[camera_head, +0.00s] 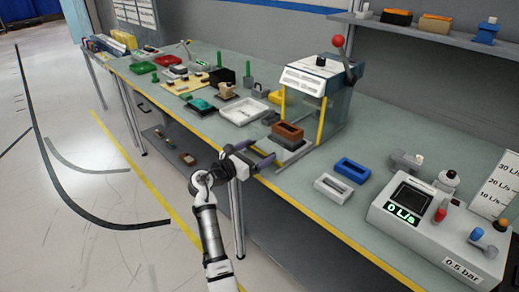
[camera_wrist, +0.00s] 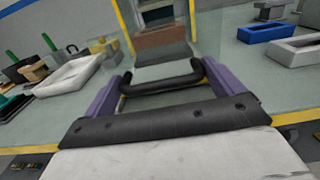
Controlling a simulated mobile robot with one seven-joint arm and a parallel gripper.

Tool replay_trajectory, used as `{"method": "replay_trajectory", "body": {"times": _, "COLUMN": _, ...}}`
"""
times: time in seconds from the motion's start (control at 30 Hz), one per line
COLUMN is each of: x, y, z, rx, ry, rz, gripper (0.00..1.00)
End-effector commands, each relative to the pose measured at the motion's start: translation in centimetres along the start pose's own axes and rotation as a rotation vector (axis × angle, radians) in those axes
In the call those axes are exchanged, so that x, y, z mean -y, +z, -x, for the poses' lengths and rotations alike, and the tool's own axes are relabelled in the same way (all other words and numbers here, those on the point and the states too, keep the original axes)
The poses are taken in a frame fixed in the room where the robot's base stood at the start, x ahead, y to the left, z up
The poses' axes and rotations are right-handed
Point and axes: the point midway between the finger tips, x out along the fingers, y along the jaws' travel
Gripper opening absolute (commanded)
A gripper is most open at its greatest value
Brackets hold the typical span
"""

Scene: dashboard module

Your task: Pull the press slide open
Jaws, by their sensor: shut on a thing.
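The press (camera_head: 318,82) stands on the bench with a clear guard and yellow posts at its front. Its slide (camera_head: 292,151) is a grey plate low at the front, bearing a brown block (camera_head: 287,130). The block also shows in the wrist view (camera_wrist: 165,37), between the yellow posts. How far out the slide stands is hard to tell. The slide's black handle (camera_wrist: 161,86) is a bar facing me. My gripper (camera_head: 257,152) is at the bench's front edge, with its purple fingers at either end of the handle, shut on it.
A white tray (camera_head: 243,111) and small parts lie left of the press. A blue frame (camera_head: 352,169) and a white frame (camera_head: 333,187) lie to its right, near a meter box (camera_head: 415,215). A red-knobbed lever (camera_head: 345,62) rises at the press's right side. The floor before the bench is open.

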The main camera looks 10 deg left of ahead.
Motion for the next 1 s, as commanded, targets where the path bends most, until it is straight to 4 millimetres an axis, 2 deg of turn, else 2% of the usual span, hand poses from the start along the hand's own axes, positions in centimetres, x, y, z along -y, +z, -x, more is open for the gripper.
{"method": "replay_trajectory", "body": {"times": 0.3, "x": 0.1, "y": -0.1, "z": 0.0, "rx": -0.001, "ry": -0.005, "rz": 0.0, "gripper": 0.52}}
{"method": "replay_trajectory", "body": {"times": 0.33, "x": 0.1, "y": -0.1, "z": 0.0, "rx": -0.001, "ry": -0.004, "rz": 0.0, "gripper": 0.94}}
{"method": "replay_trajectory", "body": {"times": 0.4, "x": 0.1, "y": -0.1, "z": 0.0, "rx": -0.001, "ry": -0.004, "rz": 0.0, "gripper": 1.0}}
{"method": "replay_trajectory", "body": {"times": 0.63, "x": 0.0, "y": -0.1, "z": 0.1, "rx": 0.0, "ry": -0.001, "rz": 0.0, "gripper": 1.0}}
{"method": "replay_trajectory", "body": {"times": 0.73, "x": 0.0, "y": -0.1, "z": 0.9, "rx": 0.001, "ry": 0.001, "rz": 0.0, "gripper": 1.0}}
{"method": "replay_trajectory", "body": {"times": 0.87, "x": 0.0, "y": -0.3, "z": 3.1, "rx": 0.0, "ry": 0.002, "rz": 0.0, "gripper": 1.0}}
{"method": "replay_trajectory", "body": {"times": 1.0, "x": 0.0, "y": -0.3, "z": 6.4, "rx": 0.001, "ry": 0.002, "rz": -0.001, "gripper": 1.0}}
